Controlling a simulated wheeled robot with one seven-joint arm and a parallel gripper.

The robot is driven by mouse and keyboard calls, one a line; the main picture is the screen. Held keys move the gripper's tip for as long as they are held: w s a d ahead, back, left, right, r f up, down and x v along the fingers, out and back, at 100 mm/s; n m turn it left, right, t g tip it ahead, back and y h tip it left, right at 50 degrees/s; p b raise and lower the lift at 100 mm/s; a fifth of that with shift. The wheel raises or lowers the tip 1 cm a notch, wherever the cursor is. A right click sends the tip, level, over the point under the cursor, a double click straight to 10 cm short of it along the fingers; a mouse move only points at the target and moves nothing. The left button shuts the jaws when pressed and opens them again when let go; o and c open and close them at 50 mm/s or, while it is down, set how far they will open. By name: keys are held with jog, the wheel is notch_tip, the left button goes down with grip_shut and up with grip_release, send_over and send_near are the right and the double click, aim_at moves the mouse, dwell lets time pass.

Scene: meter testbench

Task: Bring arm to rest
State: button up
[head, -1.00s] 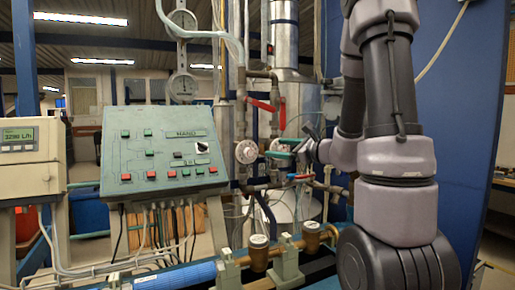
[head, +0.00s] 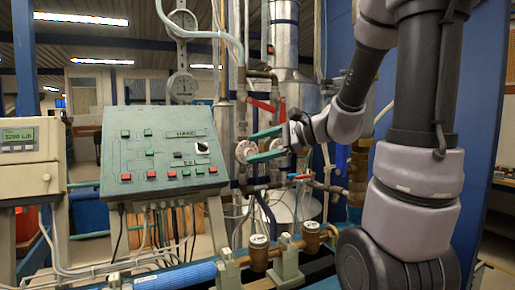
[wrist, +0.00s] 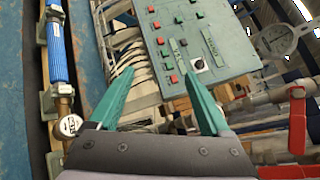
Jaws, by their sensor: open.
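My gripper (head: 262,146) shows in the head view with its green fingers pointing left, in front of the pipework. In the wrist view my gripper (wrist: 160,100) has its two green fingers spread wide apart, with nothing between them. The control panel (head: 162,150) with red and green buttons stands to the left of the fingers in the head view, apart from them. The control panel (wrist: 190,40) also shows beyond the fingertips in the wrist view. The fingers partly hide a round white gauge on the pipes.
Red-handled valves (head: 264,105) and vertical pipes stand around and behind my gripper. Brass meters (head: 259,252) and a blue pipe (head: 176,276) lie low in front. A display box (head: 20,140) stands at far left. A blue panel (head: 440,120) rises behind my arm.

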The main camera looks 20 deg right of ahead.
jog(key=s+a+n+g+h, duration=0.1)
jog(key=s+n+g+h, duration=0.2)
jog(key=s+n, duration=0.45)
jog(key=s+d+r+n+t+h, duration=0.1)
jog(key=s+d+n+t+h, duration=0.1)
jog(key=s+d+n+h, duration=0.2)
jog(key=s+d+h, duration=0.2)
jog(key=d+h, duration=0.1)
jog(key=shift+r, duration=0.4)
